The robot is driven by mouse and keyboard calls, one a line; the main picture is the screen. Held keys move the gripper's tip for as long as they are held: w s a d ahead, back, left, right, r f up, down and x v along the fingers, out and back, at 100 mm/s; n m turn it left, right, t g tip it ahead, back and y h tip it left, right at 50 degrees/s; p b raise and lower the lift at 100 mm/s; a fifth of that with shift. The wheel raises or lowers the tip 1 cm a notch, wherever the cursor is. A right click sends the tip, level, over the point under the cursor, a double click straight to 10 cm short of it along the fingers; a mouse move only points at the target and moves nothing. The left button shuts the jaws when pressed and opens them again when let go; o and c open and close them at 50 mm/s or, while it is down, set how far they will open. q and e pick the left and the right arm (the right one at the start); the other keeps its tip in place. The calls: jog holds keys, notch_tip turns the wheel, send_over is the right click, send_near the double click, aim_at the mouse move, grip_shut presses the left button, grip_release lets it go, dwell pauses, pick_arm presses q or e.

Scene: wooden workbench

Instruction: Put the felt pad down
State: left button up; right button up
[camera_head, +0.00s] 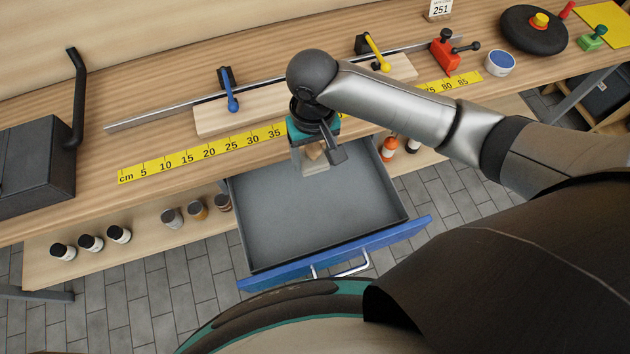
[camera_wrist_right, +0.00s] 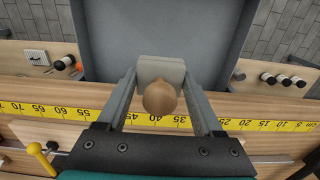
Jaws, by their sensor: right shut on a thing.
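The felt pad (camera_head: 316,170) is a small pale grey block with a round wooden knob on top. My right gripper (camera_head: 317,157) points down and is shut on the felt pad. In the right wrist view the pad (camera_wrist_right: 161,69) lies between the two finger ends, with its knob (camera_wrist_right: 160,98) toward the camera. In the head view the pad appears over the back part of the open drawer (camera_head: 310,215). I cannot tell its exact height above the drawer floor. My left gripper is not in view.
The drawer has a blue front (camera_head: 340,252) and looks empty. The workbench edge with a yellow measuring tape (camera_head: 200,151) is just behind. A wooden board (camera_head: 260,110) with clamps lies on the bench. Several small jars (camera_head: 91,242) stand on the lower shelf, left and right of the drawer.

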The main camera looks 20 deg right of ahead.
jog(key=b, duration=0.5)
send_over(313, 200)
notch_tip(313, 200, down, 15)
jog(key=shift+r, duration=0.1)
notch_tip(313, 200, down, 4)
jog(key=shift+b, duration=1)
jog(key=shift+f, duration=0.25)
jog(key=shift+r, duration=0.1)
jog(key=o, duration=1.4)
jog(key=shift+f, duration=0.2)
jog(key=shift+c, duration=0.2)
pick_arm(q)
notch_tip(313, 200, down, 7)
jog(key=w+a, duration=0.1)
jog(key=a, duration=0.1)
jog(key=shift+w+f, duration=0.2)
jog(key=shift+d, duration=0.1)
